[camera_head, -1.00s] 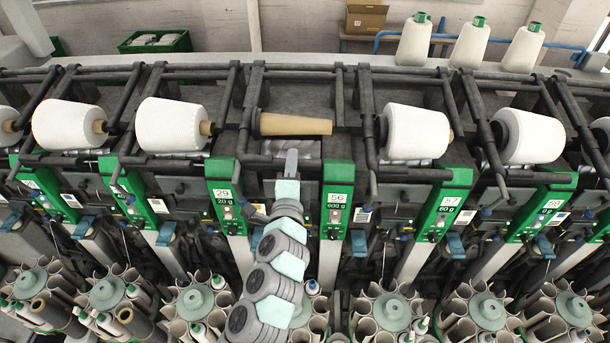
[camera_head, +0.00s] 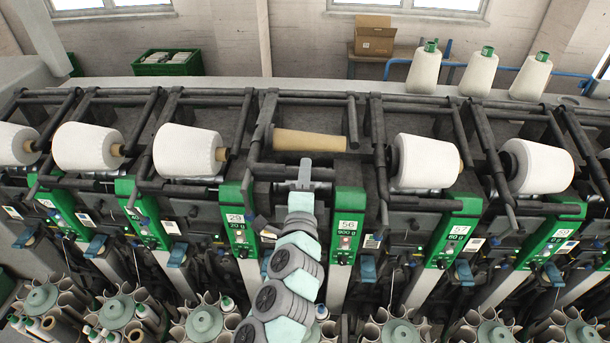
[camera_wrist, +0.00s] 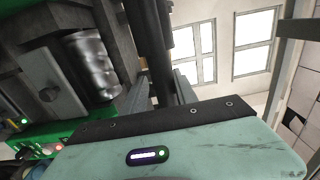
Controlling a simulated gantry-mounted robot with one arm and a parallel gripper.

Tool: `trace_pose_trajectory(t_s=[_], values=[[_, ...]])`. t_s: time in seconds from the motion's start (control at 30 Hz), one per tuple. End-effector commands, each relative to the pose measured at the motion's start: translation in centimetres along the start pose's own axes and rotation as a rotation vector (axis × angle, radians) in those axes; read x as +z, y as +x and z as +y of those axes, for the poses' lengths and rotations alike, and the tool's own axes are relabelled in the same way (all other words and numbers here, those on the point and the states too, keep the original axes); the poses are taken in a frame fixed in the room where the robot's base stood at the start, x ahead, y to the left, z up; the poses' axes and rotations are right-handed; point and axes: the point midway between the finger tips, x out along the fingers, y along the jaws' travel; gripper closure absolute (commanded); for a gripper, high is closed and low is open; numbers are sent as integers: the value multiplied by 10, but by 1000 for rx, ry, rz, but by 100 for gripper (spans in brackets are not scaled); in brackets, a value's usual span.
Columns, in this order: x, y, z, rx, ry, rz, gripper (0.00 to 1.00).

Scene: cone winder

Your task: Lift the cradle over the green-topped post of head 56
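Head 56 has a green-topped post (camera_head: 347,225) with a number plate, just right of my arm in the head view. The cradle of head 56 is a dark bar frame (camera_head: 352,122) around a bare tan cone (camera_head: 310,140). My gripper (camera_head: 304,168) points up at the cradle's front bar, below the cone and left of the post top. In the wrist view, two grey fingers (camera_wrist: 160,92) stand either side of a dark bar (camera_wrist: 150,45). Whether they press on it is unclear. The finger tips are partly hidden by the bar and the gripper body.
Neighbouring heads carry white wound packages (camera_head: 190,151) on the left and another package (camera_head: 427,161) on the right. Posts and bars stand close on both sides. Round magazines (camera_head: 400,333) line the front below. White cones (camera_head: 479,72) stand on the ledge behind.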

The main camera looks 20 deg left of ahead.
Motion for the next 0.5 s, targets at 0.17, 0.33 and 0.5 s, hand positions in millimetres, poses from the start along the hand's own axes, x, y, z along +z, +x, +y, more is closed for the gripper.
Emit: trace_pose_trajectory(t_s=[0.17, 0.33, 0.5], values=[[0, -5, 1, 0, 0, 0, 69], [2, -24, 3, 1, 2, -2, 69], [1, -50, 1, -2, 1, 0, 69]])
